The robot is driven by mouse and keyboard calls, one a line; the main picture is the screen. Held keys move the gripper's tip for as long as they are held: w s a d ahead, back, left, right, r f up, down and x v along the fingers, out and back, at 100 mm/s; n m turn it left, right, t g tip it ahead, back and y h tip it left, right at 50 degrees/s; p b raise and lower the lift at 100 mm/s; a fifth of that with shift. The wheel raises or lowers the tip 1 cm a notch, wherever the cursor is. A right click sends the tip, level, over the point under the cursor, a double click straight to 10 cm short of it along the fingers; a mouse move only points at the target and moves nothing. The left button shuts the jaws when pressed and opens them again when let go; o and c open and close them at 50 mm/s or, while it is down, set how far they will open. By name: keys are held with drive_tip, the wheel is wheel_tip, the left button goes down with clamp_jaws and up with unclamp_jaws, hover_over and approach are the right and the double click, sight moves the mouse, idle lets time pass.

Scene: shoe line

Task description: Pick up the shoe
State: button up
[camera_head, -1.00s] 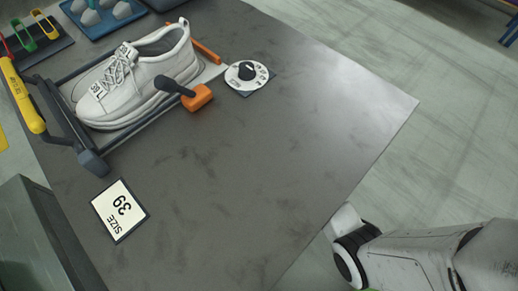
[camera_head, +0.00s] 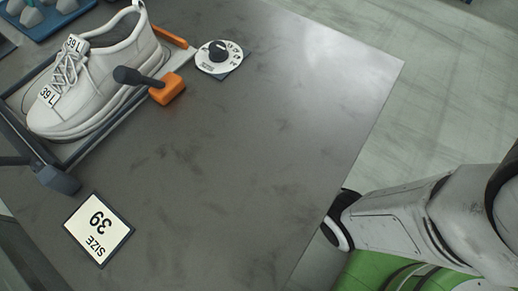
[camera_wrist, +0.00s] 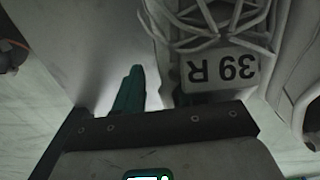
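In the wrist view, a light grey shoe (camera_wrist: 285,70) with laces and a "39 R" tag (camera_wrist: 222,68), upside down in the picture, is very close on the right. One teal finger of my gripper (camera_wrist: 130,90) shows left of the tag. The other finger is hidden, and I cannot tell whether the gripper touches the shoe. In the head view, a white laced shoe (camera_head: 108,75) tagged "39 L" sits in a dark-framed holder (camera_head: 40,160) at the table's upper left. My gripper is outside the head view; my arm shows at the lower right.
A grey table (camera_head: 230,150) has a wide clear middle. A "SIZE 39" card (camera_head: 97,228) lies at its left. An orange clamp handle (camera_head: 167,89) with a dark knob stands beside the shoe. A round dial (camera_head: 219,57) is to its right. A blue tray (camera_head: 40,18) is at the back left.

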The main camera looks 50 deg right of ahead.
clamp_jaws()
idle(0.3)
drive_tip(key=shift+r, duration=0.15)
idle(0.3)
drive_tip(key=shift+r+p, duration=0.4)
drive_tip(key=shift+r, duration=0.15)
drive_tip(key=r+p, duration=0.1)
drive_tip(key=r, duration=0.1)
drive_tip(key=r+p, duration=0.1)
drive_tip(key=r, duration=0.1)
drive_tip(key=r+p, duration=0.1)
drive_tip(key=r, duration=0.1)
drive_tip(key=shift+a+r, duration=0.1)
drive_tip(key=shift+a, duration=0.2)
drive_tip(key=a+p, duration=0.2)
drive_tip(key=a, duration=1.5)
drive_tip(key=shift+s+a+f+p, duration=0.2)
drive_tip(key=shift+s+f+p, duration=0.05)
drive_tip(key=shift+s+p, duration=0.1)
